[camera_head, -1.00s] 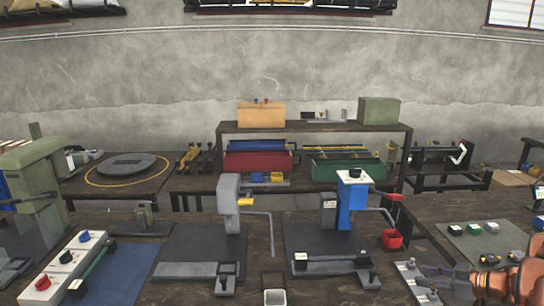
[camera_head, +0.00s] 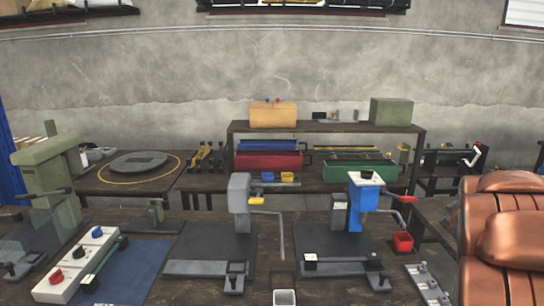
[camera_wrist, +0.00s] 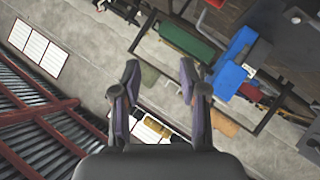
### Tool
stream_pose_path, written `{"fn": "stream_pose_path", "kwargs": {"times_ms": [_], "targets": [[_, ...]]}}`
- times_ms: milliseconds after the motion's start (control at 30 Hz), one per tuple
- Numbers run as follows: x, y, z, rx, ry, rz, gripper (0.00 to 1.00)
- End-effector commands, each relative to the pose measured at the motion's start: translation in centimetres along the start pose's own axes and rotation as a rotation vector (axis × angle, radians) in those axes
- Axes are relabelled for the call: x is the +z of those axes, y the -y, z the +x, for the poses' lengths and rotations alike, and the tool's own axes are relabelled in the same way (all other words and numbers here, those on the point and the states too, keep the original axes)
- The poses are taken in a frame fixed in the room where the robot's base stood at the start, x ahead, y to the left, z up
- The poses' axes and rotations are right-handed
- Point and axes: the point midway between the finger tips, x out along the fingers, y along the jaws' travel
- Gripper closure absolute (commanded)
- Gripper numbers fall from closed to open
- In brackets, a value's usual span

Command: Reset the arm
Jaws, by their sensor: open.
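My gripper (camera_wrist: 160,80) shows in the wrist view with its two dark fingers spread apart and nothing between them. It hangs in the air, and the wrist view is tilted, with the wall, windows and shelves behind the fingers. In the head view my copper-coloured arm (camera_head: 505,235) fills the right edge; the gripper itself is not visible there. A grey rivet press (camera_head: 240,205) and a blue rivet press (camera_head: 362,208) stand upright on the workbench, apart from my arm.
A red bin (camera_head: 402,242) sits right of the blue press. A white control box with buttons (camera_head: 80,265) and a green press (camera_head: 45,175) are at the left. A shelf with an orange box (camera_head: 273,115) stands behind. The air above the bench's middle is clear.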

Motion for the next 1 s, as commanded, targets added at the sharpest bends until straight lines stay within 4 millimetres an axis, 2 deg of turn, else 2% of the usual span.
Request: {"fn": "stream_pose_path", "kwargs": {"times_ms": [33, 167, 267, 467, 567, 700, 800, 900, 1000], "targets": [[-0.1, 0.5, -1.4, 0.015, 0.031, 0.019, 0.57], [1.4, 2.2, -4.9, 0.039, 0.151, 0.08, 0.57], [2.9, 4.3, -7.8, 0.029, 0.249, 0.124, 0.57], [7.1, 10.7, -14.7, -0.069, 0.463, 0.191, 0.57], [9.3, 14.6, -18.7, -0.153, 0.573, 0.204, 0.57], [12.4, 20.0, -24.8, -0.294, 0.722, 0.195, 0.57], [14.4, 23.3, -29.4, -0.401, 0.82, 0.169, 0.57], [16.1, 26.0, -33.6, -0.503, 0.9, 0.136, 0.57], [17.5, 27.8, -37.0, -0.584, 0.964, 0.102, 0.57]]}}
